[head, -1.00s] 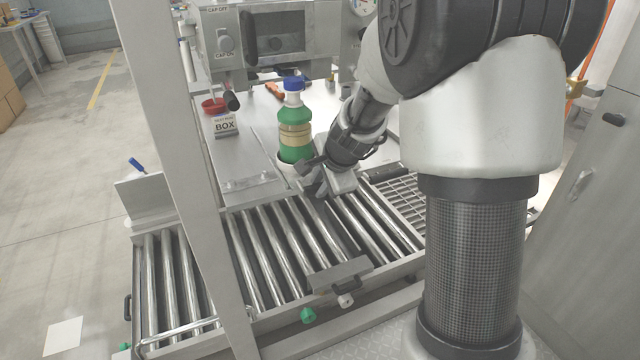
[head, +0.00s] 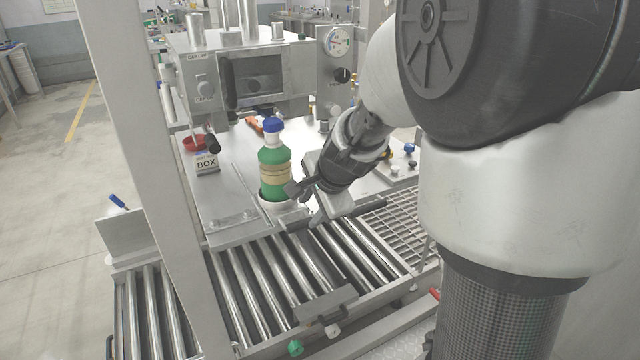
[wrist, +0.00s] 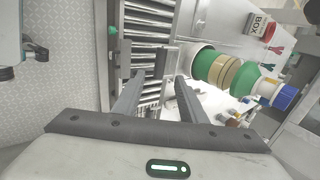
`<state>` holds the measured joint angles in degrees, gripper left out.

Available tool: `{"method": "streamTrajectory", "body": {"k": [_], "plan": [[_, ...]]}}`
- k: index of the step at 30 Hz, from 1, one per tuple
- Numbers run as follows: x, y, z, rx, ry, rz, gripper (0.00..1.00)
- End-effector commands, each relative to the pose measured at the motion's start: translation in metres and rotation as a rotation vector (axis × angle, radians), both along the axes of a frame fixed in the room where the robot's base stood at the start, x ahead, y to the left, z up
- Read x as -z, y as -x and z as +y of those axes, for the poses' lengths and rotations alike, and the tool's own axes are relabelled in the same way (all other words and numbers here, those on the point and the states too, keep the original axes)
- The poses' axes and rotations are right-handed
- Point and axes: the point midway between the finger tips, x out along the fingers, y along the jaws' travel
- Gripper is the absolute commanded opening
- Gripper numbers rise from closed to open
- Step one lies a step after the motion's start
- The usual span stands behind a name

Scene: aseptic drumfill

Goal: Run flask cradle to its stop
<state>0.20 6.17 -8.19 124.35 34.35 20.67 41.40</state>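A green flask (head: 275,168) with a blue cap and a tan label stands upright in a white, cup-like cradle (head: 279,205) on the steel worktop, at the edge of the roller conveyor. In the wrist view the flask (wrist: 222,70) lies sideways across the right half, with the pale cradle (wrist: 199,60) around its base. My gripper (head: 306,204) is just right of the cradle in the head view. In the wrist view its two fingers (wrist: 156,86) are apart, with a grey upright part showing beyond the gap. I cannot tell whether they touch the cradle.
A roller conveyor (head: 270,285) runs along the front, with a grating (head: 400,222) at its right. A steel cabinet (head: 245,75) with a window stands behind the flask. A BOX label block (head: 207,163) and red dish (head: 197,143) are at left. A frame post (head: 150,150) stands at left.

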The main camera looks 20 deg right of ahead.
Motion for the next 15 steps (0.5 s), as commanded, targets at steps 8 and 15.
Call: {"method": "streamTrajectory", "body": {"k": [8,15], "plan": [[-0.052,0.032,-0.006,0.001,-0.001,-0.002,0.38],[-0.065,0.042,-0.009,0.001,0.001,0.0,0.38]]}}
